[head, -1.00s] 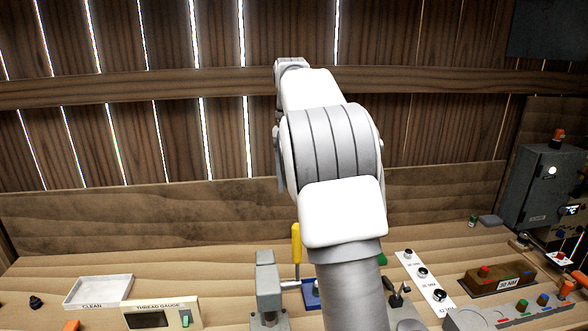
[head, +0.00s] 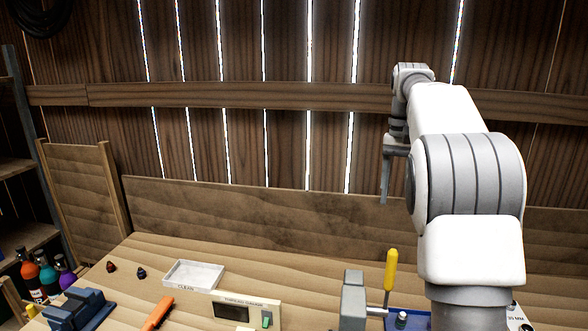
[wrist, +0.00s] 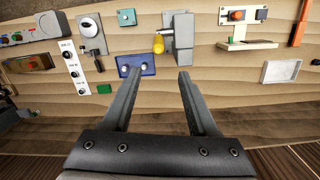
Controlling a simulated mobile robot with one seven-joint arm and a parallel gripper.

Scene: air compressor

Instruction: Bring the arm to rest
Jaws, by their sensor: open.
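My arm is raised over the right part of the workbench (head: 130,262) in the head view. My gripper (head: 384,198) points down at the end of the arm, well above the bench and in front of the plank wall; only its side shows there. In the wrist view my gripper (wrist: 157,82) has its two fingers spread apart with nothing between them. A blue block (wrist: 134,65) with round knobs lies on the bench beyond the fingertips, apart from them.
Bottles (head: 48,275) stand far left. Space around the raised gripper looks clear.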

